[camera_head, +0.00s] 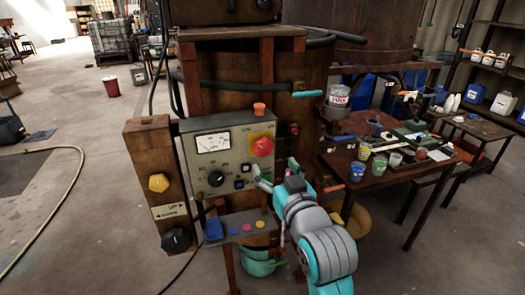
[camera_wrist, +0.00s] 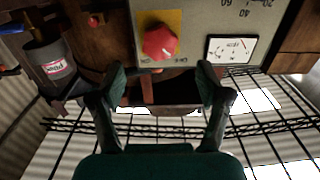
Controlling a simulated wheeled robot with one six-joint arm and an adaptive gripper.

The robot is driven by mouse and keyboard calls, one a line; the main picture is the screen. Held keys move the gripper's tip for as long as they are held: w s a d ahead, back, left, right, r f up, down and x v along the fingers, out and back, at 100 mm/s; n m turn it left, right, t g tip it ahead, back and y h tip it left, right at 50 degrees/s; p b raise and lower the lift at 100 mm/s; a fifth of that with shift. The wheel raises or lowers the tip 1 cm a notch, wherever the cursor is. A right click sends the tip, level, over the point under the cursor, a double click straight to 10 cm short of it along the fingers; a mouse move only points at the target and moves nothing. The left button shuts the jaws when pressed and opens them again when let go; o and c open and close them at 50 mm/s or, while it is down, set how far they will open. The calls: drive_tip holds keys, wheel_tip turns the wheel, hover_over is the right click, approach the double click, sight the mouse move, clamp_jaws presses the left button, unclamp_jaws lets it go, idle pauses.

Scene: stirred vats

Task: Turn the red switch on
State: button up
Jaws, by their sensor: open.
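The red switch (camera_head: 263,146) is a faceted knob on a yellow plate, at the upper right of the grey control panel (camera_head: 200,178). In the wrist view the red switch (camera_wrist: 160,43) is above the gap between my fingers, with lettering below it. My gripper (camera_head: 275,171) is open and empty at the panel's lower right, below the switch and apart from it. In the wrist view my gripper (camera_wrist: 161,82) has its two fingers spread wide, with nothing between them touching.
A yellow knob (camera_head: 158,183) is on a wooden post at left. A table (camera_head: 350,170) with paint pots stands at right. Floor at left is mostly clear.

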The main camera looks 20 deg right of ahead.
sight(265, 150)
drive_tip(key=w, duration=0.8)
drive_tip(key=c, duration=1.2)
